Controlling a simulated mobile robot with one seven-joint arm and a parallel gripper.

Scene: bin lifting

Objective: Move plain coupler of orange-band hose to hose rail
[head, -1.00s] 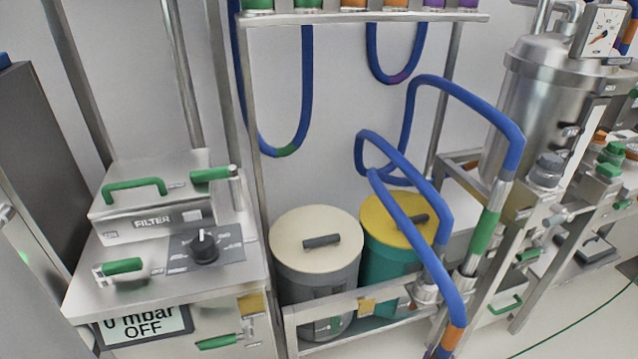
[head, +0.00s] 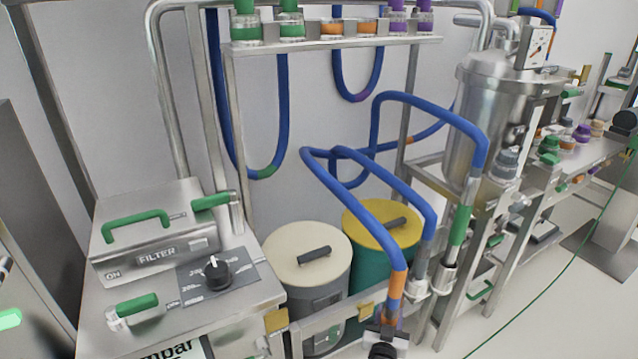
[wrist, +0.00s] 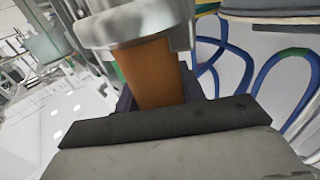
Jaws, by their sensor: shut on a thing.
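The orange-band hose is a blue hose (head: 360,213) that loops in front of the frame; its orange band (head: 397,286) is near the lower middle. My gripper (head: 385,340) is at that hose end, at the bottom edge of the head view, and is shut on it. In the wrist view the orange band (wrist: 152,72) stands between the dark jaws (wrist: 165,122), with a metal coupler (wrist: 140,22) beyond it. Whether that coupler is plain is hard to tell. The hose rail (head: 335,44) runs across the top, bearing green, orange and purple fittings.
A green-band hose (head: 460,224) drops to a fitting at right. Blue hoses hang under the rail. A cream-lidded bin (head: 306,255) and a yellow-lidded bin (head: 383,224) stand behind the low frame. The filter unit (head: 150,245) is left, a steel vessel (head: 490,125) right.

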